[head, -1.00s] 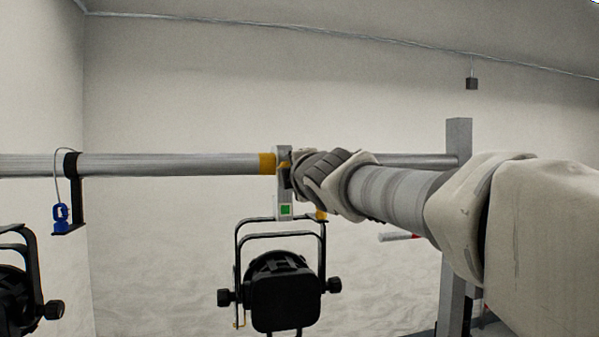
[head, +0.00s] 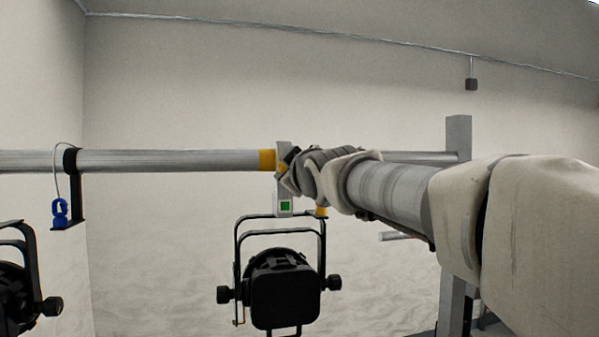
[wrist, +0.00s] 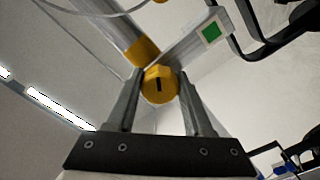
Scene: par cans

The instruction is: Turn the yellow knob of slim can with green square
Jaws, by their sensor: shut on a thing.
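The slim can's clamp bracket is grey with a green square (head: 285,206) on its lower end, and it hangs from the horizontal pipe. The black slim can (head: 284,290) hangs below in its yoke. In the wrist view, the yellow knob (wrist: 160,85) with a dark slot sits between the fingertips, beside the bracket with the green square (wrist: 211,33). My gripper (wrist: 160,92) is shut on the knob, a finger on each side. In the head view my gripper (head: 290,172) is at the bracket, and my wrist hides the knob.
The pipe (head: 170,161) carries a yellow band (head: 267,160) just left of the bracket. A black hook with a blue clip (head: 60,212) hangs farther left. Another black can (head: 18,285) is at the left edge. A grey post (head: 458,140) stands right, behind my arm.

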